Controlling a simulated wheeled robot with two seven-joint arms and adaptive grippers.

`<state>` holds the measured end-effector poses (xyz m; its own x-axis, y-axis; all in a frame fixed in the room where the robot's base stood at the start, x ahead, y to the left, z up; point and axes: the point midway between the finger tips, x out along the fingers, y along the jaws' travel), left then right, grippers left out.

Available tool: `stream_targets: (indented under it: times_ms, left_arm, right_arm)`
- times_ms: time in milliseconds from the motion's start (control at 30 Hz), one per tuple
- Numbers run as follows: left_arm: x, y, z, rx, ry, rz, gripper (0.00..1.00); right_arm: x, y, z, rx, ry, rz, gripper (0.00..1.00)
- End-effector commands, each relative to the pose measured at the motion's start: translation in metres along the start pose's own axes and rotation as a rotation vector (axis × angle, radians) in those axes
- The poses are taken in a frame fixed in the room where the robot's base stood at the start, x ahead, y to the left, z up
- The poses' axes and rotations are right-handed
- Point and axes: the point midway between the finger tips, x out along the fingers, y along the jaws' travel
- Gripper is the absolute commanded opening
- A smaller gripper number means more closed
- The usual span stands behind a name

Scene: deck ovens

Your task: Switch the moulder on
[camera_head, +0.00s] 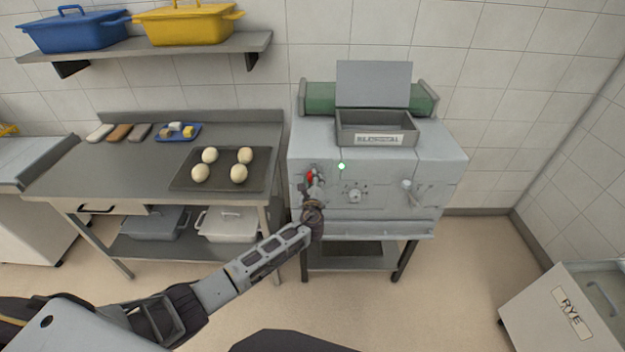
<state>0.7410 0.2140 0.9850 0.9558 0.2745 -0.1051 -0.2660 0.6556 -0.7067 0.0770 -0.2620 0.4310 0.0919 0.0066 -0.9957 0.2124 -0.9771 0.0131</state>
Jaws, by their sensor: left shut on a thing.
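The moulder (440,165) is a grey machine on dark legs right of the bench. On the left of its front is a red switch (309,175). A small green light (341,166) glows beside the switch. My left gripper (315,187) reaches up to the front panel and is shut on the red switch, partly covering it. The switch's exact position is too small to tell. A round dial (354,195) and a pale lever knob (407,185) sit further right on the panel. My right gripper is not in view.
An open hopper (345,130) stands on top of the moulder. The steel bench (130,180) on the left bears a dark tray (215,184) with several dough balls. A RYE bin (535,300) stands at lower right. The floor before the moulder is clear.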

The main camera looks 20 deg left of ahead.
Motion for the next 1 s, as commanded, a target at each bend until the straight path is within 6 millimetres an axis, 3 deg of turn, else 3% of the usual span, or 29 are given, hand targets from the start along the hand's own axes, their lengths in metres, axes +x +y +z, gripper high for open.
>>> stream_targets:
  times_ms: [467, 500, 633, 1000]
  left_arm:
    - [0.0007, 0.0002, 0.0009, 0.019, -0.004, 0.002, 0.12]
    - [0.0007, 0.0001, 0.001, 0.019, -0.004, 0.002, 0.4]
    - [0.0006, 0.0, 0.0008, 0.019, -0.004, 0.001, 0.56]
    - [-0.0002, -0.0001, -0.0001, 0.018, -0.002, 0.001, 0.58]
  right_arm:
    - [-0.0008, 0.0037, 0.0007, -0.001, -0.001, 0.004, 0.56]
    - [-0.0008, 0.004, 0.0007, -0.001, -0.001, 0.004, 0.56]
    - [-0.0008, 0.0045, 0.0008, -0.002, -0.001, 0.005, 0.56]
    - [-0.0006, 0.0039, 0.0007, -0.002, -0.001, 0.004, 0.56]
